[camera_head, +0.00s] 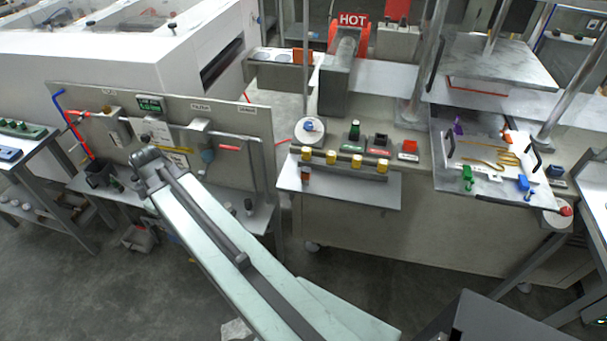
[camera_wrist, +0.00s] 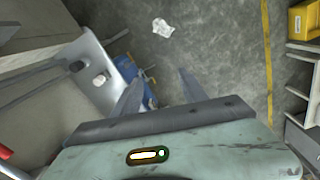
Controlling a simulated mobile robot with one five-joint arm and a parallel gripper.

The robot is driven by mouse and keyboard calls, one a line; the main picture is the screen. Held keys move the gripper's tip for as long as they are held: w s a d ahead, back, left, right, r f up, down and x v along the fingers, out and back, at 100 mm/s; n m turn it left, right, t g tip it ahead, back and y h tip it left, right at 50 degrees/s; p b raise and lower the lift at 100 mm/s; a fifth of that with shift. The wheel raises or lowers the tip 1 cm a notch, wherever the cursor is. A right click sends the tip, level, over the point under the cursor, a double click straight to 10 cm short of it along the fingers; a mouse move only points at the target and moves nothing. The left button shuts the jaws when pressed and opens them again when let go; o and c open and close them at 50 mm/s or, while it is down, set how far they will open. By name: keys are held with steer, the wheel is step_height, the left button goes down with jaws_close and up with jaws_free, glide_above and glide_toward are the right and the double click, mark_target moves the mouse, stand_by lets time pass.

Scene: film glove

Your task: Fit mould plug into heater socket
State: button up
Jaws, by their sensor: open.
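In the head view my pale green arm reaches up and left; I cannot make out the fingers there. On the bench, a black block (camera_head: 379,141) with a red label and a dark green-topped piece (camera_head: 355,131) with a green label stand side by side. I cannot read the labels, so I cannot tell which is the heater socket.
Several yellow-topped pieces (camera_head: 331,157) stand along the shelf in front of the bench. A HOT sign (camera_head: 353,20) stands behind. An upright panel (camera_head: 230,123) with pipes is beyond my arm. In the wrist view, a yellow bin (camera_wrist: 304,20) is at right and floor is open.

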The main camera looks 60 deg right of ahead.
steer(key=s+d+r+p, duration=0.1)
steer(key=s+d, duration=0.2)
steer(key=d, duration=0.6)
steer(key=s+d+r+p, duration=0.1)
steer(key=s+d+r, duration=0.1)
steer(key=d, duration=0.7)
steer(key=r+n+p, duration=0.2)
steer(key=n, duration=0.1)
glide_above(306, 177)
steer(key=w+d, duration=0.1)
steer(key=w, duration=0.1)
steer(key=shift+s+d, duration=0.1)
steer(key=shift+s, duration=0.15)
steer(key=shift+s+d, duration=0.1)
steer(key=shift+s, duration=0.05)
step_height(306, 177, down, 3)
steer(key=b, duration=0.3)
steer(key=shift+f, duration=0.1)
steer(key=f+b, duration=0.5)
steer(key=shift+s+f, duration=0.1)
steer(key=shift+s, duration=0.2)
steer(key=shift+r, duration=0.2)
jaws_close()
